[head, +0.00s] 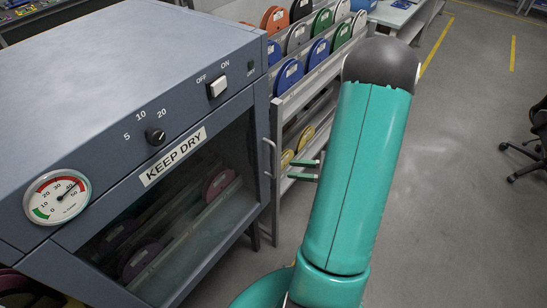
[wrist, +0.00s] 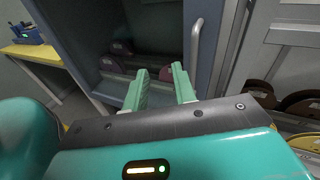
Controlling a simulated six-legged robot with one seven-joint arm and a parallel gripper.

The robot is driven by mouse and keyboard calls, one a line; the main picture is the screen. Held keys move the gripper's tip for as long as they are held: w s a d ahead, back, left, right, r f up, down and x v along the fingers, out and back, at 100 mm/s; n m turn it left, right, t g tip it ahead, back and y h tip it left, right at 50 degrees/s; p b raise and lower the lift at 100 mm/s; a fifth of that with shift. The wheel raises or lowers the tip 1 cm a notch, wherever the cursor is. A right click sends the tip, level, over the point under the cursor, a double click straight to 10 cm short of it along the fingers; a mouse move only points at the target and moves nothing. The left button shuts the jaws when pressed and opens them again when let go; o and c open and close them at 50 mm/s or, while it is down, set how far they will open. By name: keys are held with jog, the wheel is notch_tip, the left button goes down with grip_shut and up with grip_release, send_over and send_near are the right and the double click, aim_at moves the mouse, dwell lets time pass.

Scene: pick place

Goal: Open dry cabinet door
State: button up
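The dry cabinet (head: 130,70) is a grey-blue box labelled KEEP DRY, filling the left of the head view. Its glass-fronted door (head: 250,165) looks closed, with dark spools behind the glass. The metal door handle (head: 269,158) is a vertical bar on the door's right edge; it also shows in the wrist view (wrist: 196,43). My gripper (head: 304,170) has two green fingers, just right of the handle and apart from it. In the wrist view my gripper (wrist: 159,80) is open and empty, its fingers pointing at the door, with the handle beyond the right finger.
A rack of coloured spools (head: 315,50) stands right beside the cabinet, behind my gripper. More spools (wrist: 285,95) show at the right of the wrist view. Grey floor (head: 450,210) is free to the right, with a black chair (head: 530,150) at the far edge.

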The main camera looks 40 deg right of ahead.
jog(key=s+d+f+m+t+h, duration=0.3)
jog(key=d+f+m, duration=0.1)
jog(key=d, duration=0.1)
send_over(274, 175)
jog(key=shift+w+d+r, duration=0.25)
jog(key=shift+c, duration=0.2)
grip_shut()
